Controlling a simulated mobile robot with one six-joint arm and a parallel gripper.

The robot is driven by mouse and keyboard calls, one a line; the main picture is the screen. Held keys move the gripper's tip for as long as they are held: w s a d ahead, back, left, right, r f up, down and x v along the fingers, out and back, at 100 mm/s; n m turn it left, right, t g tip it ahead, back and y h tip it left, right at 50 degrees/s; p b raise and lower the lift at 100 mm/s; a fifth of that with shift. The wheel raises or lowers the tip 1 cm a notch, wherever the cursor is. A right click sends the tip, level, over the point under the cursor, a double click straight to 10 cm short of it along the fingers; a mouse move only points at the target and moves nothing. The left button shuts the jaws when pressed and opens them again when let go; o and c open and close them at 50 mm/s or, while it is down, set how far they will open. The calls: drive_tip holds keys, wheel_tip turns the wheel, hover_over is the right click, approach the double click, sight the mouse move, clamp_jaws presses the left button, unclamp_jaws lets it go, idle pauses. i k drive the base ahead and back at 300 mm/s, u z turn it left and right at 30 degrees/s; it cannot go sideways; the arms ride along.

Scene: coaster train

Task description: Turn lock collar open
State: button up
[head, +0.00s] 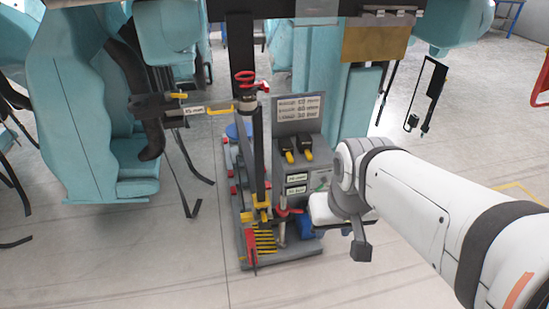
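A black post stands on a grey wheeled-looking stand (243,245) in the middle of the head view. Near its top is a dark cylindrical fitting (247,100) with a red ring (245,77) above it and a small red lever (262,86) at its right. A second red handle (284,211) sits on a silver upright low on the stand. No label tells which of these is the lock collar. My gripper (338,227) is right of the stand, apart from the upper fitting and below it. Its fingers are mostly hidden, so its opening cannot be judged.
A grey panel (296,112) with printed labels and two black-and-yellow items (296,148) rises behind the post. Teal coaster seats (85,125) with hanging straps fill the left. Bare floor (140,260) lies at front left.

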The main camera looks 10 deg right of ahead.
sight(283, 214)
drive_tip(key=u, duration=0.05)
drive_tip(key=k, duration=1.1)
drive_tip(key=z, duration=0.5)
drive_tip(key=i, duration=1.7)
drive_tip(key=u, duration=0.15)
